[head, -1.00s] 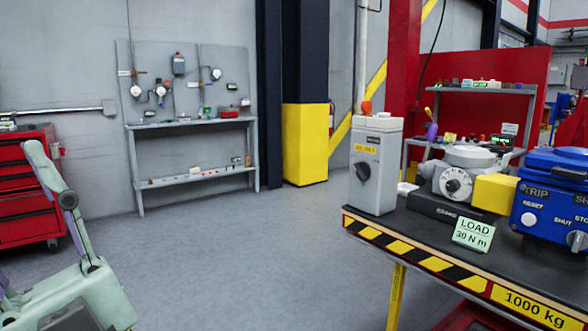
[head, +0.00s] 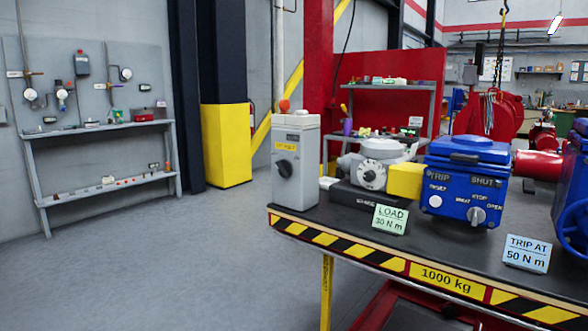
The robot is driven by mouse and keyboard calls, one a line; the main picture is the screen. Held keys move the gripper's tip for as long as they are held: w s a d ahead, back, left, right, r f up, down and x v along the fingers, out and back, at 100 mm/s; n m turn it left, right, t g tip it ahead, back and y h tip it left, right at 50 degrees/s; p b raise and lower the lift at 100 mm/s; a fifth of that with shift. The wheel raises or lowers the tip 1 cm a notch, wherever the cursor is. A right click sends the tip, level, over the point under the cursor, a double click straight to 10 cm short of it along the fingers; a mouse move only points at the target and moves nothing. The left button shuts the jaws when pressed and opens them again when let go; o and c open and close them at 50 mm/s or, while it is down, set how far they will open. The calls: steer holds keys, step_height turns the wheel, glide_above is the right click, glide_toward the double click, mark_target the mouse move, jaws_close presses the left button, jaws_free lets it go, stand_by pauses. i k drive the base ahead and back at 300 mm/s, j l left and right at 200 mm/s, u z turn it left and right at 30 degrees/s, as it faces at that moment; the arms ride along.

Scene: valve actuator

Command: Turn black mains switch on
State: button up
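The black mains switch (head: 284,169) is a round rotary knob on the front of a tall grey box (head: 296,190). The box stands upright at the left end of the bench. A small yellow label (head: 290,147) sits above the knob, and an orange-red dome (head: 284,105) is on top of the box. The knob's exact pointer setting is too small to read. My gripper is not in view, and nothing touches the switch.
The black bench (head: 330,212) has a yellow-and-black striped edge. To the right of the box stand a grey dial unit (head: 372,172), a yellow block (head: 405,180), a blue actuator (head: 465,180) and sign cards (head: 526,253). Open floor (head: 190,270) lies left of the bench.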

mark_target(284, 167)
steer(key=i+l, duration=0.8)
steer(key=i, duration=0.25)
